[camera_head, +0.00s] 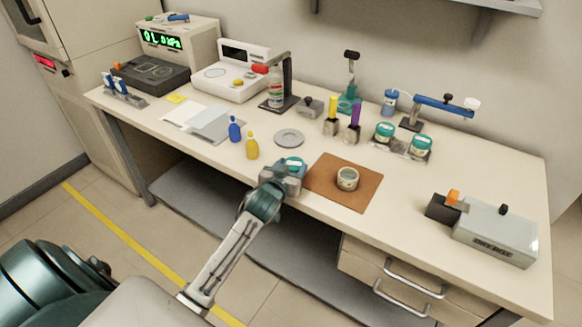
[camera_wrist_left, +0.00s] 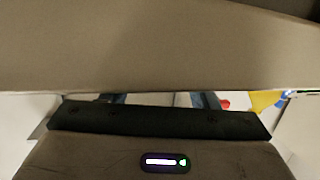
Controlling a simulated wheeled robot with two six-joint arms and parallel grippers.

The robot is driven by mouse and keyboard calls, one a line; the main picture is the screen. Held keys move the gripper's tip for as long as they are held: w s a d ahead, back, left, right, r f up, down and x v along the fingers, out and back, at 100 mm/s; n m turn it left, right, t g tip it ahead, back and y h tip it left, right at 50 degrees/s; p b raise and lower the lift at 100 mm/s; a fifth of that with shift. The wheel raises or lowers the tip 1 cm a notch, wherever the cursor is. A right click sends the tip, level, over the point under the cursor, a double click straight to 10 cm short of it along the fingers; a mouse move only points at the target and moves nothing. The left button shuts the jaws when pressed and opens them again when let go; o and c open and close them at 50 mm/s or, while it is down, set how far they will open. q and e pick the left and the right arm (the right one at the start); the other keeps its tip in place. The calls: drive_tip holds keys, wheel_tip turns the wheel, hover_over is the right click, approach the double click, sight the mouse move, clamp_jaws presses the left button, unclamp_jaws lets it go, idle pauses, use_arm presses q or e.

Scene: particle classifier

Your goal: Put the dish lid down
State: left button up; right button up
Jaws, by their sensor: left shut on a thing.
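My left gripper (camera_head: 286,177) is shut on the teal-topped dish lid (camera_head: 292,164) near the front edge of the bench. The lid shows just beyond the gripper, partly hidden by it. An open round dish (camera_head: 347,178) sits on the brown mat (camera_head: 325,192) to the right of the gripper. A flat grey round plate (camera_head: 289,138) lies bare on the bench a little behind the held lid. The left wrist view shows mostly close, plain surfaces, and I cannot make out the lid there. My right gripper is not in view.
A yellow bottle (camera_head: 252,147) and a blue bottle (camera_head: 235,130) stand left of the grey plate. Two teal-lidded jars (camera_head: 420,146) stand in a holder behind the mat. A grey box device (camera_head: 495,235) is at the right. Bench between mat and device is clear.

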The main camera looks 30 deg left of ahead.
sight(291, 168)
use_arm(q)
drive_tip(key=shift+f, duration=0.15)
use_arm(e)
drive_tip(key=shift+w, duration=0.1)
use_arm(q)
drive_tip(key=o, duration=1)
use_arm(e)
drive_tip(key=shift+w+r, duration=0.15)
use_arm(q)
drive_tip(key=shift+r, duration=0.2)
drive_tip(key=v, duration=0.4)
drive_tip(key=shift+s+f, duration=0.15)
drive_tip(key=shift+s, duration=0.1)
drive_tip(key=shift+b+v, duration=0.55)
drive_tip(key=shift+v, duration=3.3)
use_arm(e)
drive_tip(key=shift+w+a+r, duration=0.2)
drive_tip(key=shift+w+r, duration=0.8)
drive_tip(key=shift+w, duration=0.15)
